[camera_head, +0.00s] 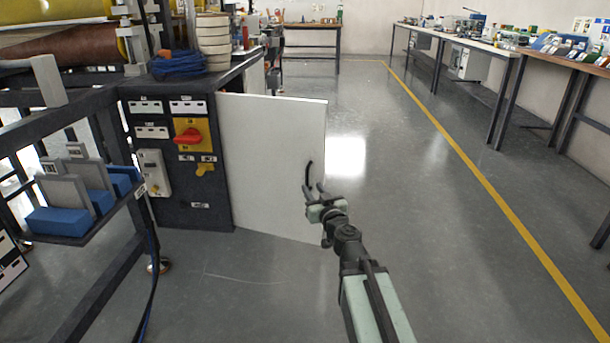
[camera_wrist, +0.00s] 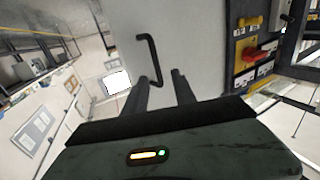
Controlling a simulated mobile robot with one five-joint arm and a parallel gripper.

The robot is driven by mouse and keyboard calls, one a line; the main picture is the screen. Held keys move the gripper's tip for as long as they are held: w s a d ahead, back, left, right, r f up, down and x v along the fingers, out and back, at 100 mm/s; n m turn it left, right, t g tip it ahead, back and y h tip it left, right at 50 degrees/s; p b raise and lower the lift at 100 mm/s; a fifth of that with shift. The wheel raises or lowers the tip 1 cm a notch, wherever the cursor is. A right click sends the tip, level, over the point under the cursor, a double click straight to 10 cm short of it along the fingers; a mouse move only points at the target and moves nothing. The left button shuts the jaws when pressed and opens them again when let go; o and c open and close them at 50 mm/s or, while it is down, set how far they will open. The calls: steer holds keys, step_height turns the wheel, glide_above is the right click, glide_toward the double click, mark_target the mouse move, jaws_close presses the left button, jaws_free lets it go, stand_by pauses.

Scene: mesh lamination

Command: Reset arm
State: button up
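My gripper (camera_head: 314,190) is stretched forward in front of an open white cabinet door (camera_head: 270,150). Its two fingers stand apart with a gap between them, and nothing is held. A black bent handle (camera_head: 308,172) on the door shows just beyond the fingertips. In the wrist view the handle (camera_wrist: 155,55) rises ahead of my gripper (camera_wrist: 160,77), its lower end near the gap between the fingers. I cannot tell whether a finger touches it.
A dark control cabinet (camera_head: 180,210) with a red switch (camera_head: 188,137) stands left of the door. A shelf with blue blocks (camera_head: 60,221) is at the near left. Workbenches (camera_head: 480,45) line the right wall. The grey floor (camera_head: 440,240) to the right is clear.

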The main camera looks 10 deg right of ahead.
steer(key=s+a+r+n+g+y+p, duration=0.25)
steer(key=a+r+n+p, duration=0.25)
steer(key=r+p, duration=0.45)
steer(key=s+d+f+m+g+h+p, duration=0.1)
steer(key=s+d+f+g+h+p, duration=0.2)
steer(key=s+f+g+p, duration=0.6)
steer(key=s+d+f+m+g+h+b, duration=0.4)
steer(key=s+d+f+m+g, duration=0.25)
steer(key=s, duration=0.55)
step_height(320, 180, up, 36)
steer(key=p, duration=3.8)
steer(key=shift+s, duration=0.2)
steer(key=shift+d+r+y, duration=0.1)
steer(key=shift+y, duration=0.15)
